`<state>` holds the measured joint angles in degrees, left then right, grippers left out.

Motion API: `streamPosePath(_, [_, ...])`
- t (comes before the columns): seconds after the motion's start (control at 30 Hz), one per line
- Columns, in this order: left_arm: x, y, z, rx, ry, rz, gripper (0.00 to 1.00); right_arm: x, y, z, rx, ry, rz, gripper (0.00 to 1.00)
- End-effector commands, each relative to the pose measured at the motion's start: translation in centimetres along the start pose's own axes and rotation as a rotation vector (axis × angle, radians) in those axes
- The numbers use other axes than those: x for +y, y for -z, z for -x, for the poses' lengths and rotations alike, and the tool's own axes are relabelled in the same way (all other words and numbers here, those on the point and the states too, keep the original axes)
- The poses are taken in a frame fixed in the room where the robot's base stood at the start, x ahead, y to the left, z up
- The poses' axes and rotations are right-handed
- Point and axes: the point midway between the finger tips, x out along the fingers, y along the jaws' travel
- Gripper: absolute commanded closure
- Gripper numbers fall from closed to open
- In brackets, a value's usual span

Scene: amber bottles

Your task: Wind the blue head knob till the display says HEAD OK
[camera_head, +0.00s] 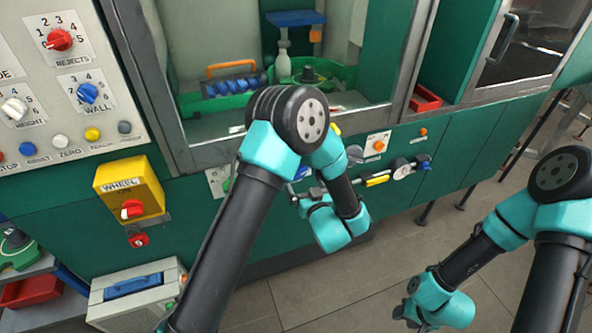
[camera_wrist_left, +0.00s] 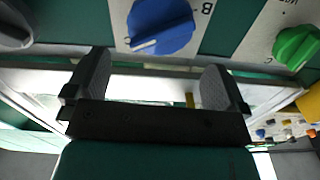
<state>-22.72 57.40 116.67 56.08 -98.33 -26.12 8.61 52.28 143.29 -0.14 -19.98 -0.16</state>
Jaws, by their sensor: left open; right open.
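In the left wrist view a blue knob (camera_wrist_left: 161,26) sits on a white plate with the letter B to its right. Its white pointer mark faces the lower left. My left gripper (camera_wrist_left: 155,85) is open and empty, its two fingers apart, with the blue knob beyond them, near the top of the view. In the head view my left gripper (camera_head: 301,193) is close to the front of the green machine, partly hidden by my own arm. In the head view my right wrist hangs over the floor at lower right; its fingers do not show. I see no display reading HEAD OK.
In the left wrist view a green knob (camera_wrist_left: 297,46) is to the right and a dark knob (camera_wrist_left: 12,36) to the left. In the head view a control panel (camera_head: 70,133) and a yellow WHEEL box (camera_head: 128,185) are on the left. The floor (camera_head: 400,235) before the machine is clear.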

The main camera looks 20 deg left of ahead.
Motion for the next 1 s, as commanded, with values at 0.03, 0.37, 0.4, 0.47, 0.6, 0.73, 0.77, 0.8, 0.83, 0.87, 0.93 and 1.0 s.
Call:
streamPosePath(0.03, [-0.1, 0.0, -0.9, 0.0, 0.003, 0.003, 0.0, 0.0, 0.0, 0.0, 0.0, 0.0, 0.0, 0.57])
streamPosePath(0.37, [-0.1, 0.0, -6.4, 0.0, 0.003, 0.002, 0.0, 0.0, 0.0, 0.0, 0.0, 0.0, 0.0, 0.57])
streamPosePath(0.4, [-0.1, 0.0, -6.8, 0.0, 0.003, 0.001, 0.0, 0.0, 0.0, 0.0, 0.0, 0.0, 0.0, 0.57])
streamPosePath(0.47, [0.0, 0.0, -7.5, 0.0, 0.002, 0.001, 0.0, 0.0, 0.0, 0.0, 0.0, 0.0, 0.0, 0.57])
streamPosePath(0.6, [0.0, 0.0, -8.4, 0.0, 0.001, 0.001, 0.0, 0.0, 0.0, 0.0, 0.0, 0.0, 0.0, 0.57])
streamPosePath(0.73, [0.0, 0.0, -8.5, 0.0, 0.0, 0.0, 0.0, 0.0, 0.0, 0.0, 0.0, 0.0, 0.0, 0.57])
streamPosePath(0.77, [0.0, 0.0, -8.5, 0.0, 0.0, 0.0, 0.0, 0.0, 0.0, 0.0, 0.0, 0.0, 0.0, 0.57])
streamPosePath(0.8, [0.0, 0.0, -8.5, 0.0, 0.0, 0.0, 0.0, 0.0, 0.0, 0.0, 0.0, 0.0, 0.0, 0.57])
streamPosePath(0.83, [0.0, 0.0, -8.5, 0.0, 0.0, 0.0, 0.0, 0.0, 0.0, 0.0, 0.0, 0.0, 0.0, 0.57])
streamPosePath(0.87, [0.0, 0.0, -8.5, 0.0, 0.0, 0.0, 0.0, 0.0, 0.0, 0.0, 0.0, 0.0, 0.0, 0.57])
streamPosePath(0.93, [0.0, 0.0, -8.5, 0.0, 0.0, 0.0, 0.03, 0.0, 0.0, 0.0, 0.0, 0.0, 0.0, 0.57])
streamPosePath(1.0, [0.0, 0.0, -8.5, 0.0, 0.0, 0.0, 0.1, 0.0, 0.0, 0.0, 0.0, 0.0, 0.0, 0.57])
